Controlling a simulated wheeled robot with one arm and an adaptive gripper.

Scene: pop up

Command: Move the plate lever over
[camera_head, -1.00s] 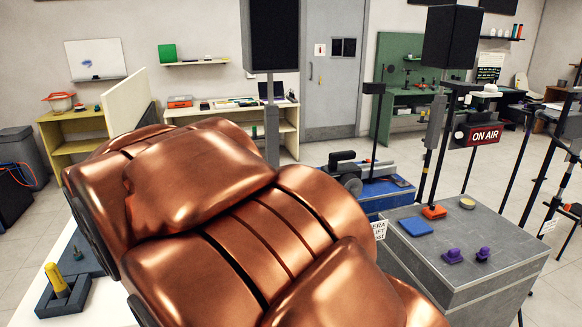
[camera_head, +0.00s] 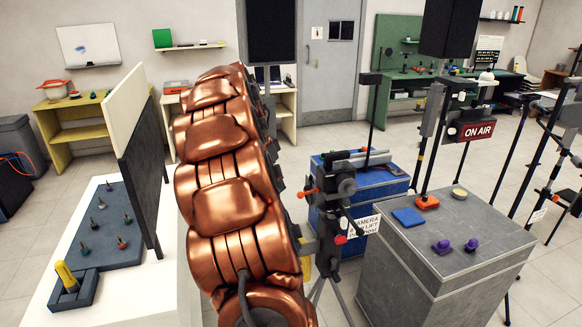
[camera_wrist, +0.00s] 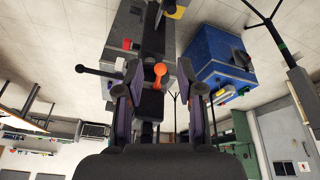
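A dark tripod head (camera_head: 345,187) stands right of my copper arm, with an orange-tipped lever (camera_head: 308,193) on its left side and a red knob (camera_head: 341,239) lower down. In the wrist view, which is upside down, an orange lever (camera_wrist: 160,72) shows in front of the tripod head (camera_wrist: 148,40); I take it for the plate lever. My gripper (camera_wrist: 160,92) is open, its two fingers on either side of the orange lever's line. I cannot tell whether either finger touches it. In the head view my arm hides the gripper.
A black handle (camera_wrist: 95,71) sticks out beside the head. A blue case (camera_head: 385,187) stands behind the tripod, and a grey cabinet (camera_head: 440,285) with small items stands at right. A white table (camera_head: 130,300) with a dark upright panel (camera_head: 145,165) is at left.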

